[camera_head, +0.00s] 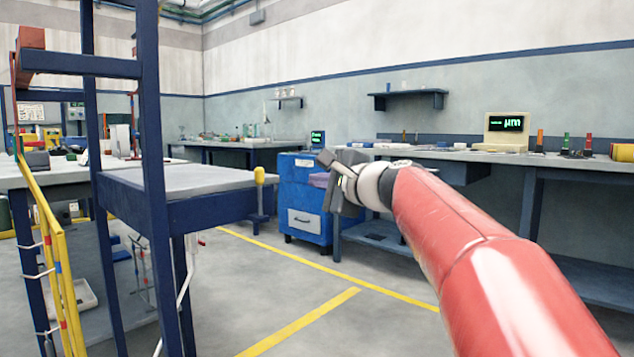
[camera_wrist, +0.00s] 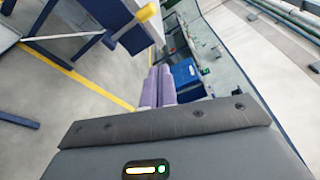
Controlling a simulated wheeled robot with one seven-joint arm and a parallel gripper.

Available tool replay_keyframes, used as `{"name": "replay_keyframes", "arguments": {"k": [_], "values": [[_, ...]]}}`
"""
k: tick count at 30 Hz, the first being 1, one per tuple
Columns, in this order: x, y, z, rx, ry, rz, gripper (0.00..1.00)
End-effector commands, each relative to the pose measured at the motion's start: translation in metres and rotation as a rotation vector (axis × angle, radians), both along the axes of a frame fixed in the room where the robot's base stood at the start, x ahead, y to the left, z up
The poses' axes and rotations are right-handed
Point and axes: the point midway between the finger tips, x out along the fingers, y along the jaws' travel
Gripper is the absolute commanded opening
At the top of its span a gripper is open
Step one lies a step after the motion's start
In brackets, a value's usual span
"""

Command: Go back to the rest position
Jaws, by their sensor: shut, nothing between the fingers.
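My red arm reaches in from the lower right of the head view. My gripper (camera_head: 318,180) is at its end, in the air in front of the blue cabinet. In the wrist view, the two lavender fingers of my gripper (camera_wrist: 158,72) lie side by side, closed together with nothing held. The wrist housing hides part of the wrist view's lower half.
A dark blue rack frame (camera_head: 155,180) with a grey table top (camera_head: 190,178) stands at left, with a yellow-capped post (camera_head: 259,176) at its corner. The blue cabinet (camera_head: 306,226) is behind my gripper. A long workbench (camera_head: 500,158) runs along the right. Open floor (camera_head: 290,290) lies between.

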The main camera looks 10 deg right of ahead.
Motion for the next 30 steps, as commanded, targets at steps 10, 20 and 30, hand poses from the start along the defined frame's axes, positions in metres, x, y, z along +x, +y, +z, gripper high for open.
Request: {"name": "replay_keyframes", "arguments": {"k": [10, 20, 30], "values": [[-0.053, 0.028, -0.054, -0.313, 0.062, 0.074, 0.00], [-0.219, 0.034, -0.226, -1.150, 0.215, 0.414, 0.00], [-0.329, -0.005, -0.337, -1.654, 0.294, 0.745, 0.00]]}}
